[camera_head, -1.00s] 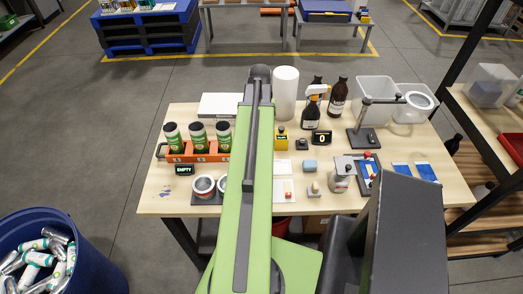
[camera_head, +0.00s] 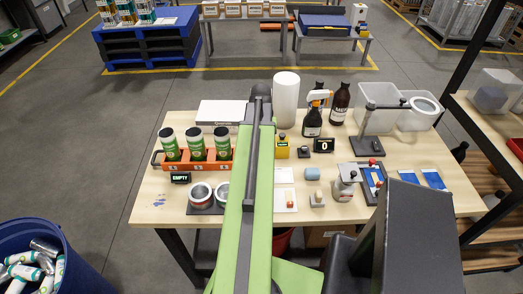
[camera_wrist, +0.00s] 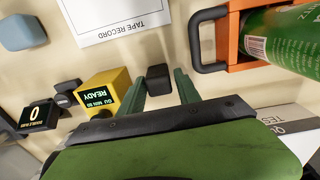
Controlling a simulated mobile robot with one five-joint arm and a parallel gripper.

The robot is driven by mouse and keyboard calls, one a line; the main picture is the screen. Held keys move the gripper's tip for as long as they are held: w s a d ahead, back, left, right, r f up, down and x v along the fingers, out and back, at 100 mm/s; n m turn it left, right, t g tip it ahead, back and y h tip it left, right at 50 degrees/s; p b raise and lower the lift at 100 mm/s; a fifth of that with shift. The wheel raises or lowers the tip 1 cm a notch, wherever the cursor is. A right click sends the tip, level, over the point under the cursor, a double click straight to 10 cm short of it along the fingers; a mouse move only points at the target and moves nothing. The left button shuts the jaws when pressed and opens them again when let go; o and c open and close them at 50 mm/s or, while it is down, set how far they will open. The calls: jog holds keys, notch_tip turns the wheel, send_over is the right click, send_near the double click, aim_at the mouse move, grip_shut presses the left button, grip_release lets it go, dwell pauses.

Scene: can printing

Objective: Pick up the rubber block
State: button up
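A small black block (camera_wrist: 159,78), which looks like the rubber block, lies on the tabletop in the wrist view. My gripper (camera_wrist: 161,88) is open, with one green finger on each side of the block. A gap shows between the block and each finger; I cannot tell how far the fingers reach down past it. In the head view my arm hides this block and the gripper. A blue-grey block (camera_head: 312,173) lies right of my arm and also shows at the upper left of the wrist view (camera_wrist: 22,31).
A yellow READY device (camera_wrist: 108,92) stands close left of my gripper. A counter (camera_wrist: 38,117) reading 0 is further left. An orange can carrier (camera_wrist: 229,40) with a dark handle is close on the right. A TAPE RECORD sheet (camera_wrist: 115,14) lies flat beyond the block.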

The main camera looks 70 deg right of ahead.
grip_shut()
jog(key=shift+r, duration=0.1)
notch_tip(320, 180, up, 10)
jog(key=p, duration=1)
